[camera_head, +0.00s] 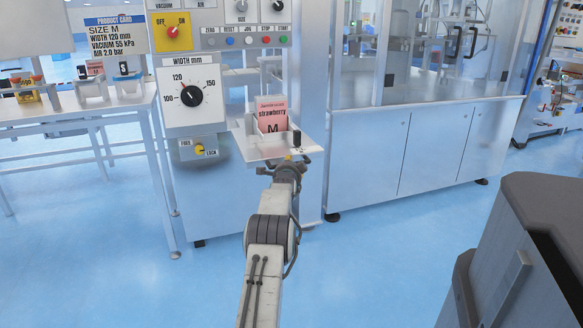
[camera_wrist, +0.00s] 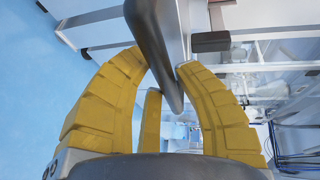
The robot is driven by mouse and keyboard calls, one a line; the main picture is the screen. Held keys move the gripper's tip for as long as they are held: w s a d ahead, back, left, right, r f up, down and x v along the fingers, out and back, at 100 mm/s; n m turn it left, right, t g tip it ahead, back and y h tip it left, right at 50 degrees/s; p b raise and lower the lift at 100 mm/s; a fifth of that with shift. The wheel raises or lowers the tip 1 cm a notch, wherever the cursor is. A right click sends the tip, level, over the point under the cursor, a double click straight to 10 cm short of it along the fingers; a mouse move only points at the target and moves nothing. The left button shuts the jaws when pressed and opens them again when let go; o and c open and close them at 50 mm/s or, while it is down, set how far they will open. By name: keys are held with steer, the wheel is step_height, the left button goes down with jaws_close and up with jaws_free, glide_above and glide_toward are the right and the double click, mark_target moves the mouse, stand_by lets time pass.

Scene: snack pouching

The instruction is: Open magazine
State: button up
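The magazine (camera_head: 262,152) is a light metal tray on the front of the machine, standing out from its face. A pink strawberry pouch (camera_head: 272,115) marked M stands upright in it. A small black knob (camera_head: 296,138) is at its right front. My gripper (camera_head: 290,164) is at the tray's front edge, low and partly hidden by it. In the wrist view the yellow fingers of my gripper (camera_wrist: 163,70) close around a dark grey handle (camera_wrist: 158,42), one finger on each side. The wrist view does not show clearly how the handle joins the tray.
Left of the tray are the width dial (camera_head: 191,96) and a yellow FREE/LOCK knob (camera_head: 199,149). A white table (camera_head: 70,112) with small stands is at far left. A glazed cabinet (camera_head: 420,150) stands right.

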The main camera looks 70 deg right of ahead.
steer(key=o, duration=0.4)
steer(key=shift+s, duration=0.1)
steer(key=shift+s, duration=0.1)
steer(key=shift+v, duration=5.95)
